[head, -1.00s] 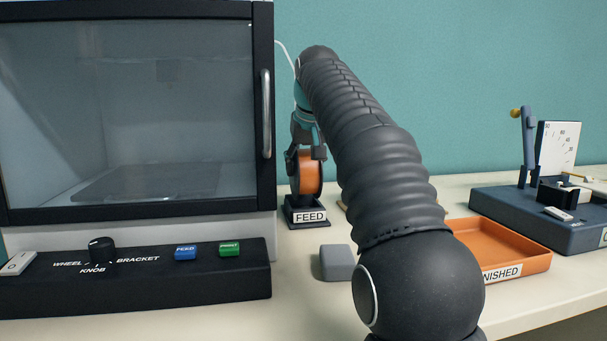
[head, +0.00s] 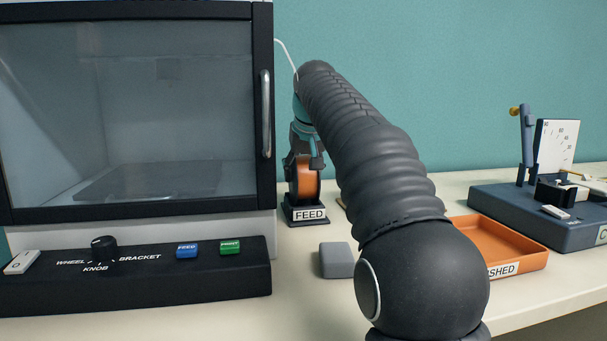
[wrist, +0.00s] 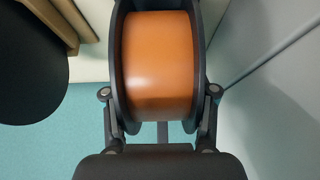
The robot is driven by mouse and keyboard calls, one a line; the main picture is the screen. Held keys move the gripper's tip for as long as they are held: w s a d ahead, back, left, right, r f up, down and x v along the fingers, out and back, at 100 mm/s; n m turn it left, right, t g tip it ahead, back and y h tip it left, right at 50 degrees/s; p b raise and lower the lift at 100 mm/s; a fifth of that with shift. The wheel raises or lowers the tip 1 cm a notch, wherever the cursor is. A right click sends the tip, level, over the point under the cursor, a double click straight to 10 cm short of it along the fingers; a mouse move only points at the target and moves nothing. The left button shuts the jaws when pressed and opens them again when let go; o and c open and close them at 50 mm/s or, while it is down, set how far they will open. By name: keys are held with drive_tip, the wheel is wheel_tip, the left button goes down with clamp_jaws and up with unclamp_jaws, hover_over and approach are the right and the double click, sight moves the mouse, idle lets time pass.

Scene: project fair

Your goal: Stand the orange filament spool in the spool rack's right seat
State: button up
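The orange filament spool (head: 305,180) is orange between dark flanges. In the head view it stands upright at the small dark FEED stand (head: 292,215); I cannot tell whether it rests on it. My gripper (head: 304,158) reaches down over the spool from above. In the wrist view the spool (wrist: 160,65) fills the middle, with the gripper's fingers (wrist: 160,95) against both flanges; it looks shut on the spool. A tan wooden edge (wrist: 52,22) at the top left of the wrist view may be part of the spool rack; its seats are hidden.
The printer (head: 262,190) stands close on the left, with a control panel (head: 130,285) in front. A grey block (head: 336,260), an orange FINISHED tray (head: 510,245) and a blue gauge device (head: 500,205) are on the table. A dark disc (wrist: 28,65) shows in the wrist view.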

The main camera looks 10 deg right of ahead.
drive_tip(key=o, duration=0.4)
drive_tip(key=shift+x, duration=0.85)
drive_tip(key=shift+o, duration=0.2)
drive_tip(key=shift+s, duration=0.15)
drive_tip(key=shift+r, duration=0.1)
